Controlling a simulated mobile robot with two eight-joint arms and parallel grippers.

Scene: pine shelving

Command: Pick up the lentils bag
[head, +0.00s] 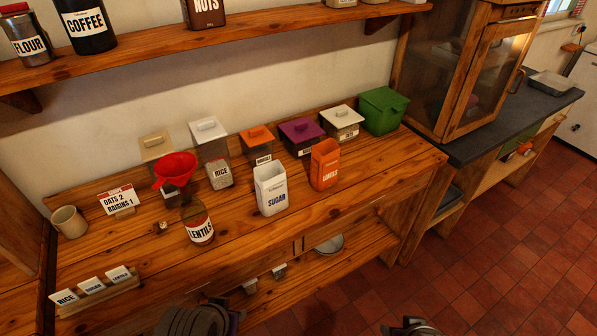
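The lentils bag is an orange, open-topped upright pack (325,165) with a "LENTILS" label. It stands on the wooden counter right of centre, in front of the purple-lidded box. A white open-topped sugar bag (271,190) stands to its left. Grey parts of my arms show at the bottom edge, left of centre and right of centre. I see no gripper fingers, and nothing of mine touches the bag.
A row of lidded boxes, including a green one (382,111), lines the back of the counter. A small rice pack (219,174), a mug (68,222) and a card holder (97,291) are further left. A shelf (140,57) overhangs the back. The counter right of the bag is clear.

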